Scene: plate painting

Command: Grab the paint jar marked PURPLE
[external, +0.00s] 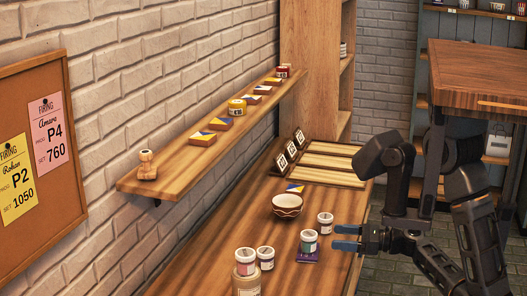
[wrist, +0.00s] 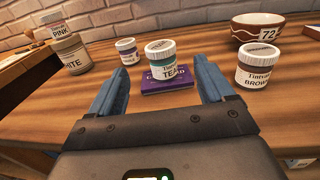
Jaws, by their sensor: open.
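The small white-lidded jar (wrist: 126,52) with a purple band stands behind and left of the TEAL jar in the wrist view; its small label looks like PURPLE. It also shows in the external view (external: 265,259), between the stacked jars and the TEAL jar. The TEAL jar (wrist: 161,61) sits on a purple box (wrist: 166,86). My gripper (external: 336,237) is open and empty, its blue fingers pointing at the TEAL jar. In the wrist view the TEAL jar and box appear between the fingers, just ahead of them. The purple-banded jar is farther off, beyond the left finger.
A PINK jar (wrist: 58,31) is stacked on a WHITE jar (wrist: 68,55) at the left. A BROWN jar (wrist: 257,66) stands beyond my right finger, with a bowl marked 72 (wrist: 262,26) behind it. A wall shelf (external: 165,170) runs above the counter (external: 190,265).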

